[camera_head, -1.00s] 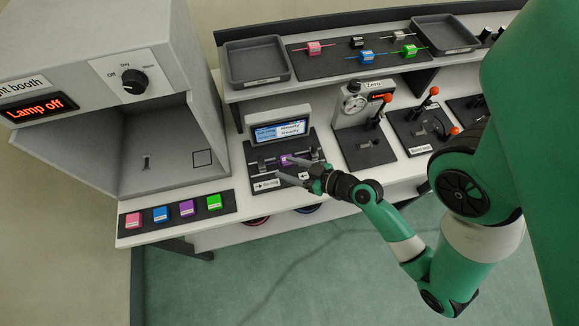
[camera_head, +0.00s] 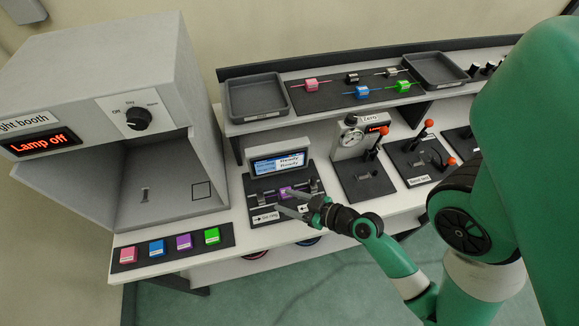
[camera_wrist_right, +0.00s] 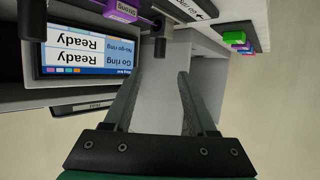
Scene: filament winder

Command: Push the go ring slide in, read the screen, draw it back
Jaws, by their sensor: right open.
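The ring gauge station stands on the bench, with a lit screen (camera_head: 280,162) at its back. In the right wrist view the screen (camera_wrist_right: 88,52) appears upside down and reads "Go ring Ready" and "No-go ring Ready". A purple block (camera_head: 286,192) sits in the middle of the station; it also shows at the top of the right wrist view (camera_wrist_right: 122,11). A "Go ring" label (camera_head: 265,217) is at the front left. My right gripper (camera_head: 281,200) is open and empty, over the station's front by the block. The fingers (camera_wrist_right: 158,78) hide part of the slides. My left gripper is out of view.
A light booth (camera_head: 100,110) reading "Lamp off" stands at left. Several coloured blocks lie on a black strip (camera_head: 140,252) before it. A lever station (camera_head: 362,181) stands close at right. A shelf with a grey tray (camera_head: 257,98) runs behind.

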